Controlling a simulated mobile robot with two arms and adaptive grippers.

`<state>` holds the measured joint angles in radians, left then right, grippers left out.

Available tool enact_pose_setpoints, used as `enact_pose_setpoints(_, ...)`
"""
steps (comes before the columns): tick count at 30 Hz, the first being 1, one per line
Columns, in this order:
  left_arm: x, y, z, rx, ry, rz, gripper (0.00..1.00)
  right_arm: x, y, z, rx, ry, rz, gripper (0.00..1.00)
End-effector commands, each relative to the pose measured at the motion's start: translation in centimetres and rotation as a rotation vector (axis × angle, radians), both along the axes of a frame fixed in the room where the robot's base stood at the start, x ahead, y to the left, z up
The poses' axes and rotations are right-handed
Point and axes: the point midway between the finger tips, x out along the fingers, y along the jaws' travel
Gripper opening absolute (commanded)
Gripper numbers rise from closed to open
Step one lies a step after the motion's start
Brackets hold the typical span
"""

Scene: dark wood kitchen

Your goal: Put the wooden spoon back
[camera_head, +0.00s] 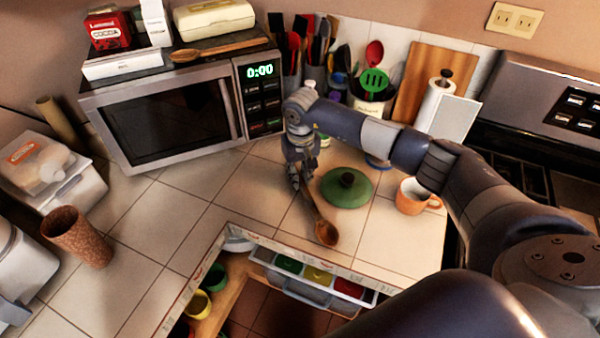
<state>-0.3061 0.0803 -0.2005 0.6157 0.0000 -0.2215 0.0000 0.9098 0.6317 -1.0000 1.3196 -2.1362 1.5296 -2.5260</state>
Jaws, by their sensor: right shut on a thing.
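A wooden spoon (326,231) hangs just over or on the tiled counter, bowl end toward me; I cannot tell whether it touches the tiles. My right gripper (296,180) points down and is shut on its handle, and the fingers hide the handle's far end. A second wooden spoon (215,49) lies on top of the microwave (170,118). My left gripper is not in view.
A green lid (347,188) lies just right of the held spoon, with an orange mug (413,196) further right. A utensil crock (368,108) and a paper towel roll (433,107) stand at the back. An open drawer (310,290) is below the counter edge. The counter's left middle is clear.

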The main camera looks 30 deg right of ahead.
Motion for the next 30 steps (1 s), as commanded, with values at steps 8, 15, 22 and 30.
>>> enact_pose_setpoints(8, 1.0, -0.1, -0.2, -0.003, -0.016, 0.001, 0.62, 0.0, 0.0, -0.1, 0.0, 0.0, 0.0, 0.37)
enact_pose_setpoints(15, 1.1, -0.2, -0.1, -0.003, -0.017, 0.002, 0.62, 0.0, 0.0, -0.1, 0.0, 0.001, 0.0, 0.37)
enact_pose_setpoints(22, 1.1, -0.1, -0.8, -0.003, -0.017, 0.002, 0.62, 0.1, 0.0, 1.4, 0.001, -0.004, 0.0, 0.37)
enact_pose_setpoints(30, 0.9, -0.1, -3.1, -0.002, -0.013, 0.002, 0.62, -0.2, 0.0, 7.1, -0.001, -0.007, 0.0, 0.37)
